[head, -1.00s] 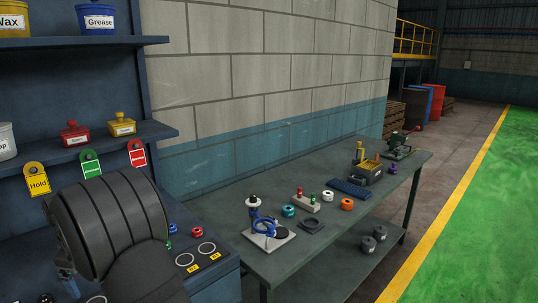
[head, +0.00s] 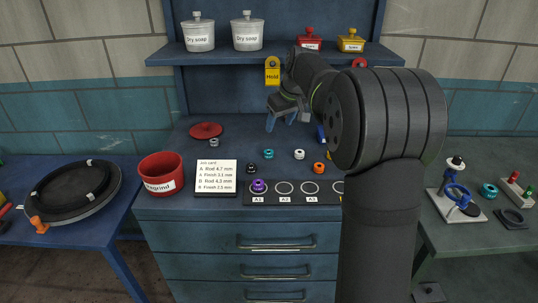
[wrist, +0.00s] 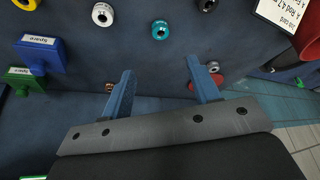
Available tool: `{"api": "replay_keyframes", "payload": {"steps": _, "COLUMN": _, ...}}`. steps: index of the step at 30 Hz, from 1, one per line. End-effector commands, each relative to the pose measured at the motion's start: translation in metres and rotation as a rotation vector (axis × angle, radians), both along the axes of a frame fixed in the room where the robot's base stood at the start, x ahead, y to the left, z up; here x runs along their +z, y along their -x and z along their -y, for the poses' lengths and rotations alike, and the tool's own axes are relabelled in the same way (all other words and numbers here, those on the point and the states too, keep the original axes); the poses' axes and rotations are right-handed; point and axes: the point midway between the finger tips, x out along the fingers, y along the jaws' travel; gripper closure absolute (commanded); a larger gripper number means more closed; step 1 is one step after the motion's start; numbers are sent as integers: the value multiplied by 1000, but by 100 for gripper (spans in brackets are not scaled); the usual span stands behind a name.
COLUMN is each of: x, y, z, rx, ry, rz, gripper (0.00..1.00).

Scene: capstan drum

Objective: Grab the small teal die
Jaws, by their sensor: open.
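The small teal die (head: 268,154) is a ring lying on the blue workbench top, between a black die and a white die. It also shows in the wrist view (wrist: 160,29), near the top middle, beyond my fingertips. My gripper (head: 281,121) has two blue fingers and is open and empty, above the bench and behind the teal die in the head view. In the wrist view the spread fingers (wrist: 160,68) have only bare bench surface between their tips. A second teal ring (head: 489,190) stands on the green table at the right.
White (head: 299,154), orange (head: 319,168) and black (head: 251,167) dies lie near the teal one. A purple die (head: 258,186) sits at A1. A job card (head: 216,177), red regrind bin (head: 161,173) and red lid (head: 206,130) stand left.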

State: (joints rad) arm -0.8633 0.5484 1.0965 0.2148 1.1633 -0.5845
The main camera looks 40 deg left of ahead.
Motion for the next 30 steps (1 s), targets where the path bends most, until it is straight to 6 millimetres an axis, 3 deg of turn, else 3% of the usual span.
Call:
{"api": "replay_keyframes", "payload": {"steps": 9, "x": -64, "y": -4, "z": -25, "rx": 1, "ry": 3, "rz": -1, "gripper": 44}}
{"api": "replay_keyframes", "payload": {"steps": 20, "x": -88, "y": -5, "z": -35, "rx": 1, "ry": 1, "rz": 1, "gripper": 44}}
{"api": "replay_keyframes", "payload": {"steps": 30, "x": -129, "y": -7, "z": -48, "rx": 1, "ry": -1, "rz": 1, "gripper": 44}}
